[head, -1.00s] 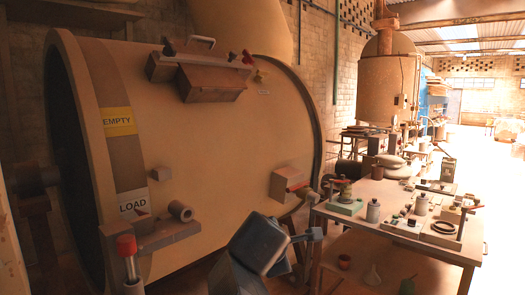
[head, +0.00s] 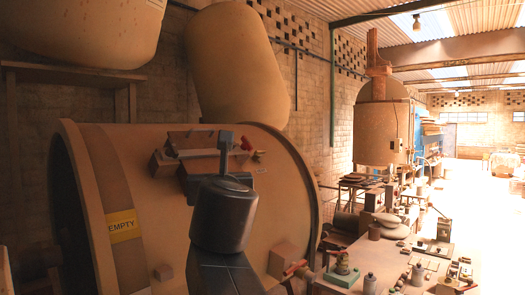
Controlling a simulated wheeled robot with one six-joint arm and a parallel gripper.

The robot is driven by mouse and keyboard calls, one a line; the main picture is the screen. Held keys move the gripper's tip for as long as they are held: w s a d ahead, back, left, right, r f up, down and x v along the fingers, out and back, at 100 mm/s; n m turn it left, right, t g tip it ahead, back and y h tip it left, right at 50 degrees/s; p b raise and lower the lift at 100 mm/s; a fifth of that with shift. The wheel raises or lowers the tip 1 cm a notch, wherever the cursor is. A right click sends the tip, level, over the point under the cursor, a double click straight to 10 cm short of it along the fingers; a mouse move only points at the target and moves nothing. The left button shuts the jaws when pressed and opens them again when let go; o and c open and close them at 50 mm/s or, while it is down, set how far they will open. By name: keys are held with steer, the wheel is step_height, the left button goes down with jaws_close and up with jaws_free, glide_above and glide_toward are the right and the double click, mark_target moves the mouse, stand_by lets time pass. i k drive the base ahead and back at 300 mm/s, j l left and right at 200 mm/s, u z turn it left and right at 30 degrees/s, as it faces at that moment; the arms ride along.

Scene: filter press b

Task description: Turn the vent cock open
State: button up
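A small brass fitting (head: 259,156) sits on the upper right of the big tan drum (head: 150,230), with a red handle (head: 247,143) just left of it. I take these to be the vent cock, but they are too small to tell how the handle is turned. My gripper (head: 225,140) is raised in front of the drum's top, left of the red handle in the picture. It is seen from behind, so its fingers cannot be made out. I cannot tell whether it touches anything.
A brown box (head: 170,163) with a pale bar is fixed on the drum, partly hidden by my arm. A lower box (head: 287,256) carries another red handle (head: 295,268). A cluttered bench (head: 400,262) stands at the right. Open floor lies far right.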

mark_target(258, 153)
steer(key=i+l, duration=0.1)
steer(key=l, duration=0.25)
steer(key=i+l+u, duration=0.15)
steer(key=l, duration=0.5)
steer(key=i+l+u, duration=0.35)
steer(key=i+l, duration=0.2)
steer(key=i+l+u, duration=0.2)
steer(key=l, duration=0.3)
steer(key=i+l+u, duration=0.4)
steer(key=l, duration=0.5)
steer(key=i+l+u, duration=0.1)
steer(key=i+l, duration=0.35)
steer(key=i, duration=0.1)
